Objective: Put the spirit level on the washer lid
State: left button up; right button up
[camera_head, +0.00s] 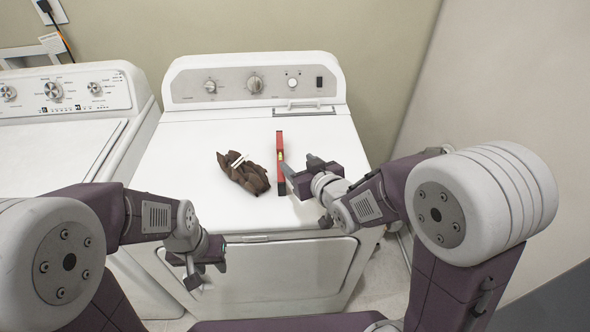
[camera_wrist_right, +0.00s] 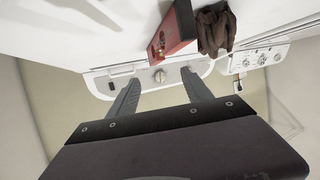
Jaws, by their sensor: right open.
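The spirit level (camera_head: 280,163) is a long red bar with dark parts, lying on the dryer's white top right of the brown cloth. In the right wrist view the level (camera_wrist_right: 175,30) shows beyond the fingertips, not between them. My right gripper (camera_head: 299,167) is open and empty, just right of the level; its two grey fingers also show in the wrist view (camera_wrist_right: 160,78). Whether a finger touches the level is unclear. The washer lid (camera_head: 55,155) is the flat white top of the left machine, bare where seen. My left gripper (camera_head: 203,274) hangs before the dryer's front; its jaws are unclear.
Control panels rise behind both machine tops. A narrow gap separates the machines. A wall (camera_head: 490,80) stands close on the right.

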aim_at(280, 157)
jog(key=shift+s+a+f+y+b, duration=0.15)
jog(key=shift+a+f+y+b, duration=0.2)
jog(key=shift+f, duration=0.4)
jog(key=x, duration=0.9)
jog(key=shift+a+r+p, duration=0.1)
jog(key=shift+a+p, duration=0.1)
jog(key=shift+p, duration=0.2)
jog(key=shift+d, duration=0.1)
jog(key=shift+c, duration=0.7)
jog(key=c, duration=1)
grip_shut()
jog(key=shift+s+f, duration=0.15)
jog(key=shift+f, duration=0.05)
